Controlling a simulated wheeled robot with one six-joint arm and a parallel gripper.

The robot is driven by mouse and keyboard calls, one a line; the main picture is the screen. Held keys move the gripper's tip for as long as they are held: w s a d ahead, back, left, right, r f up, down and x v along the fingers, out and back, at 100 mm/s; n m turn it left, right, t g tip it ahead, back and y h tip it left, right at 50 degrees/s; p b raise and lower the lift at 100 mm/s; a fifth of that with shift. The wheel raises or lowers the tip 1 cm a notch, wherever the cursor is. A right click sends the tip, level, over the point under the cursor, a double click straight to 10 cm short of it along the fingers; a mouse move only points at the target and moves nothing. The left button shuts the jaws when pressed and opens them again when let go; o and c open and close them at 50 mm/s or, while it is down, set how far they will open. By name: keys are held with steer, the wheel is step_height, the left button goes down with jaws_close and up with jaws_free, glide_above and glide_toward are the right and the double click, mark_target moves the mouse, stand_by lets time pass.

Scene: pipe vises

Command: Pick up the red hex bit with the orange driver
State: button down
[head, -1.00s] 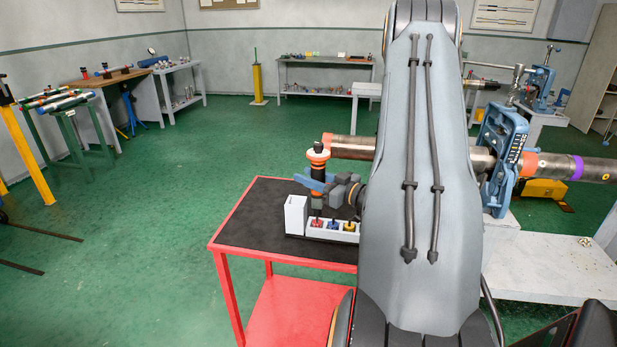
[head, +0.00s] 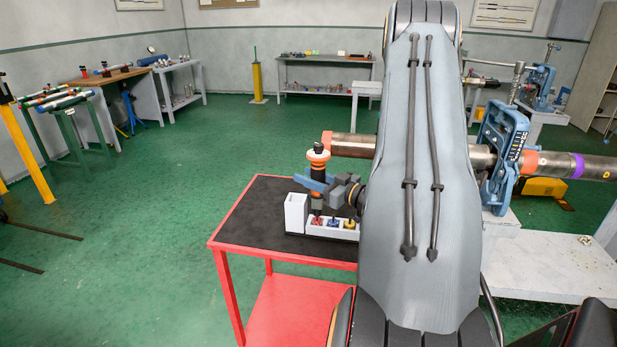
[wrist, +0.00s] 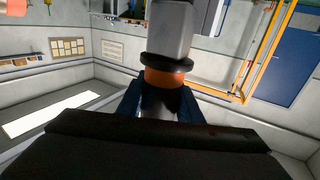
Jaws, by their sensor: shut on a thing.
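The orange driver (head: 318,161) stands upright, dark with an orange collar. My gripper (head: 319,185) has blue fingers and is shut around the driver's middle. The wrist view also shows the driver's orange band (wrist: 165,78) between the fingers. The red hex bit (head: 317,221) sits at the left of a white bit holder (head: 331,233) on the cart. The driver's lower end is directly above the red bit in the head view. I cannot tell whether they touch.
A blue bit (head: 333,222) and a yellow bit (head: 349,223) stand to the right of the red one. A white box (head: 296,213) is close on the left. The red cart's black top (head: 250,222) is clear on the left. A long pipe (head: 350,146) lies behind.

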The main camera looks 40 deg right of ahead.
steer(key=shift+f+b, duration=0.55)
steer(key=shift+f, duration=0.6)
stand_by(1.4)
steer(key=shift+r, duration=0.15)
step_height(320, 180, up, 7)
steer(key=p, duration=0.5)
steer(key=shift+r, duration=0.2)
stand_by(0.5)
